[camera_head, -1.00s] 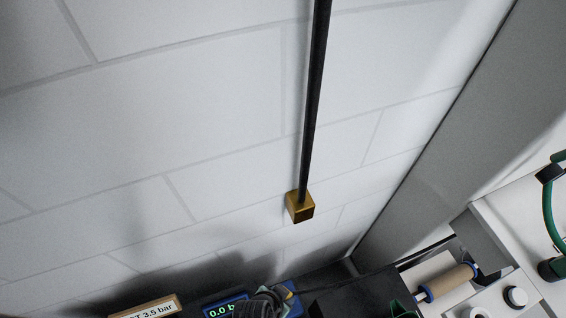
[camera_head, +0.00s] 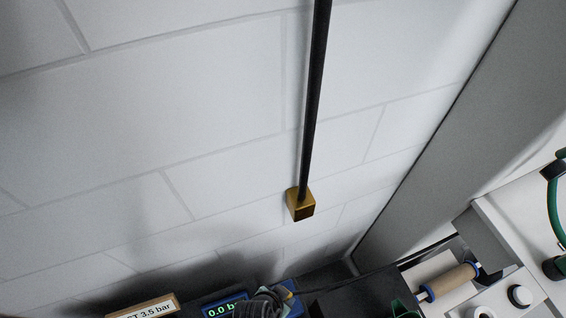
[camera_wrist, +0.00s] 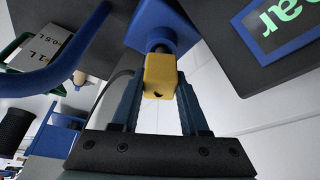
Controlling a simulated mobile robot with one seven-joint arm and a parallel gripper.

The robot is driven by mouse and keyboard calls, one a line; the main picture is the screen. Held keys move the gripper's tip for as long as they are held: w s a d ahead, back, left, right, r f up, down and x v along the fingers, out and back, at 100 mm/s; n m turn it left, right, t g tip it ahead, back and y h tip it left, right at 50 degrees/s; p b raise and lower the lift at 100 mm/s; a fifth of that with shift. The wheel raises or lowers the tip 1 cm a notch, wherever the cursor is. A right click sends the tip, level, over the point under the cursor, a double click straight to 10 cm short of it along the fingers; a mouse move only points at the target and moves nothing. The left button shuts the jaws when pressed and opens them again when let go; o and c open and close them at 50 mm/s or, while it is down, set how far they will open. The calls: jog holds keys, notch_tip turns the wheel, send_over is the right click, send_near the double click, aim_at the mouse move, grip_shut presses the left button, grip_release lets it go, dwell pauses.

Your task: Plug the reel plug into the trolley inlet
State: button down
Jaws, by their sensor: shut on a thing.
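My gripper (camera_wrist: 160,84) is shut on a yellow block (camera_wrist: 160,72) in the wrist view, with one dark blue finger on each side. The block looks like the plug. Its far end meets a short dark round part in front of a blue housing (camera_wrist: 163,27), which may be the inlet. I cannot tell whether the plug is seated in it or only in line with it. In the head view a small blue and yellow part (camera_head: 287,293) shows at the bottom edge beside a grey ribbed part, and the grip itself is not clear there.
A black rod with a brass-coloured block (camera_head: 301,206) hangs before the pale block wall. A blue gauge (camera_head: 225,306) reading 0.0 and a label box (camera_head: 147,308) stand at the bottom. A tan roller (camera_head: 451,282) and white unit are right. A blue tube (camera_wrist: 62,72) passes left of my gripper.

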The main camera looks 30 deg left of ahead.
jog(key=shift+f+b, duration=0.85)
jog(key=shift+f, duration=0.25)
jog(key=shift+c, duration=1.7)
grip_release()
jog(key=shift+r, duration=0.1)
jog(key=v, duration=1.2)
jog(key=shift+r+p, duration=0.4)
jog(key=shift+p, duration=0.05)
jog(key=shift+s, duration=0.1)
